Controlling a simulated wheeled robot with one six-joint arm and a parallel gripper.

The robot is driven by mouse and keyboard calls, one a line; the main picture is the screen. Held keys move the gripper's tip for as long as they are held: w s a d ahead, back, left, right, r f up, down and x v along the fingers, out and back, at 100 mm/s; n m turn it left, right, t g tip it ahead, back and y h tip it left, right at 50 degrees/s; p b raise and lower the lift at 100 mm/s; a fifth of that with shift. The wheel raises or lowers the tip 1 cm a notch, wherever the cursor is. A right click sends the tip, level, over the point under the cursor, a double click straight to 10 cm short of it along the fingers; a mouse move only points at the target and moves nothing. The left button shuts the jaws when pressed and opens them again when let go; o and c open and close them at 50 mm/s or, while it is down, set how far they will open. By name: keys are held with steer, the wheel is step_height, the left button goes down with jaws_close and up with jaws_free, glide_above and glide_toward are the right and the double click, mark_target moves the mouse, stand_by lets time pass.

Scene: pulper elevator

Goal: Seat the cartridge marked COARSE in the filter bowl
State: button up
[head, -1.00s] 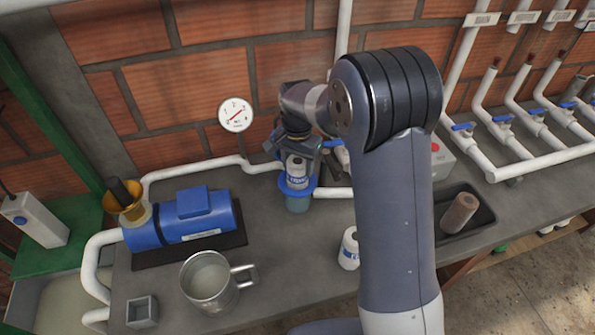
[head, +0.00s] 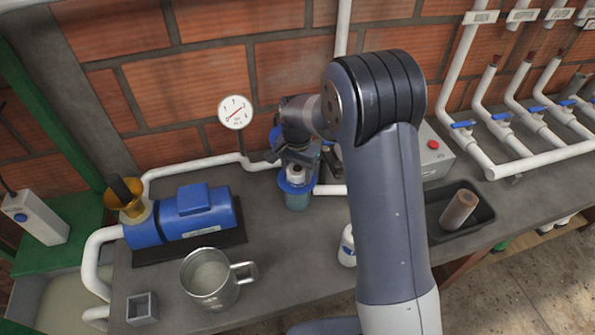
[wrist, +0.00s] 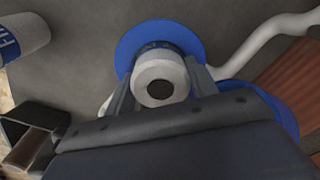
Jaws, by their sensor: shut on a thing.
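My gripper (head: 297,168) is shut on a white cartridge (wrist: 160,68) with a dark centre hole. The cartridge is upright inside the blue rim (wrist: 130,42) of the filter bowl (head: 298,201), with its top end still above the rim. The bowl stands on the bench near the wall. The held cartridge's label is mostly hidden, and its wording cannot be read now. Whether its lower end touches the bowl's bottom is hidden. A second white cartridge (head: 346,246) stands on the bench, partly behind my arm. Its blue label shows "FI" in the wrist view (wrist: 22,38).
A black tray (head: 488,219) holds a brown cartridge (head: 458,211) at the right. A blue pump (head: 185,218), a metal jug (head: 210,280) and a small square holder (head: 142,308) are at the left. White pipes (head: 200,168) run along the wall. The bench's front middle is clear.

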steer(key=o, duration=1.2)
steer(key=shift+s+f, duration=0.25)
steer(key=shift+f, duration=0.5)
steer(key=shift+o, duration=0.2)
steer(key=shift+d+r+p, duration=0.1)
steer(key=shift+r+p, duration=0.3)
steer(key=shift+r, duration=0.1)
step_height(320, 180, up, 13)
steer(key=b, duration=0.1)
steer(key=shift+w, duration=0.25)
steer(key=shift+f, duration=0.15)
step_height(320, 180, down, 13)
steer(key=shift+s+f, duration=0.15)
steer(key=shift+f, duration=0.05)
steer(key=shift+r+p, duration=0.4)
